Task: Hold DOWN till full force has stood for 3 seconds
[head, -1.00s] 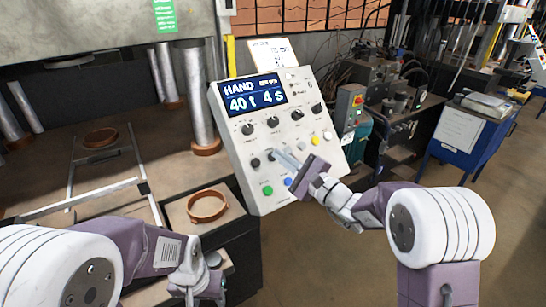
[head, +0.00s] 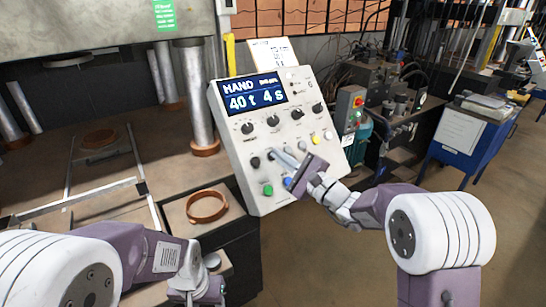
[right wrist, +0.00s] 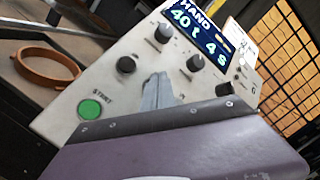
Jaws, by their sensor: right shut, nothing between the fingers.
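The sloping control panel (head: 262,200) stands in the middle of the head view. Its display (head: 253,93) reads HAND, 40 t and 4 s; it also shows in the right wrist view (right wrist: 196,36). My right gripper (head: 272,153) is shut and empty, with its fingertips at the panel face among the lower controls. In the right wrist view the fingertips (right wrist: 157,90) hide what lies under them, so the DOWN label and contact cannot be made out.
A green START button (right wrist: 90,108), a blue button (head: 288,183) and a yellow button (head: 316,138) are near the right gripper. A brown ring (head: 207,206) lies left of the panel. The press bed (head: 100,170) with another ring (head: 100,138) is farther left.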

